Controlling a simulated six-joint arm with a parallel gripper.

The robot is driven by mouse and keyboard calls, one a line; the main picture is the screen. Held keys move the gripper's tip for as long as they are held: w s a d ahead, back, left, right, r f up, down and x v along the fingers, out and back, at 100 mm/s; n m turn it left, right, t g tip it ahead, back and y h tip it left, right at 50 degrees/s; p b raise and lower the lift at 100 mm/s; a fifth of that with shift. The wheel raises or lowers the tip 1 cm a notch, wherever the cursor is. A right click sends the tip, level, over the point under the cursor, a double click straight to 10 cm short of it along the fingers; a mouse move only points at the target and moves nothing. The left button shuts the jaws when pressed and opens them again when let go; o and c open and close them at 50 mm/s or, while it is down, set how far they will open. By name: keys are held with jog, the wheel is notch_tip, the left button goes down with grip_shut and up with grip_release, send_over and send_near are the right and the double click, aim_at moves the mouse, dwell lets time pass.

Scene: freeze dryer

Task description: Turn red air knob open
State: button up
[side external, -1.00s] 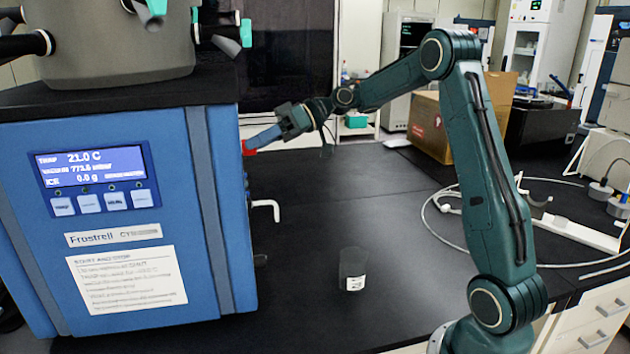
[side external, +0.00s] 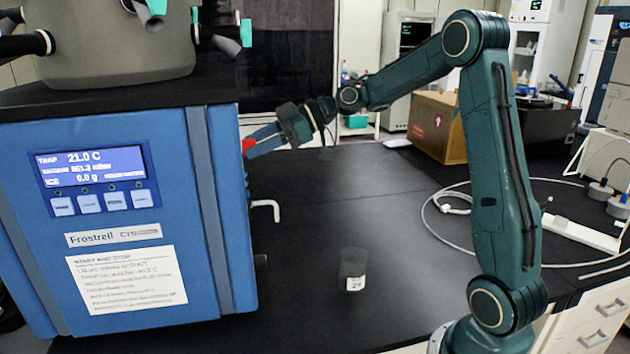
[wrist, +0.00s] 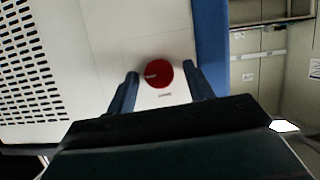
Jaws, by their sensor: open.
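The red air knob (wrist: 158,74) is a round red disc on the pale side panel of the freeze dryer, with a light mark at its left. In the side external view a bit of the red knob (side external: 248,145) shows at the cabinet's right side. My gripper (wrist: 161,77) is open, with one finger to the left and one to the right of the knob. Whether either finger touches it, I cannot tell. In the side external view my gripper (side external: 251,148) reaches in from the right, its fingertips close to the knob.
The blue freeze dryer (side external: 205,220) has a lit display (side external: 92,167). A white bent spout (side external: 265,206) sticks out below the gripper. A cardboard box (side external: 437,125) stands behind my arm.

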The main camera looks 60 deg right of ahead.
jog(key=s+d+r+n+t+h, duration=0.1)
jog(key=s+d+n+t, duration=0.1)
jog(key=s+d+n, duration=0.3)
jog(key=s+d+r+n+t+h, duration=0.1)
jog(key=s+r+n+t+h, duration=0.1)
jog(key=s, duration=0.6)
jog(key=s+a+f+m+g+h, duration=0.1)
jog(key=s+a+f+m+g, duration=0.15)
jog(key=a, duration=0.25)
jog(key=s+a+f+m+g+h, duration=0.1)
jog(key=s+a+f+m+g, duration=0.1)
jog(key=a+f+m+g, duration=0.3)
jog(key=s+a+m+h, duration=0.1)
jog(key=s+m+h, duration=0.3)
jog(key=s+m, duration=0.3)
jog(key=shift+s+a+f, duration=0.2)
jog(key=shift+s, duration=2.1)
dwell(0.5)
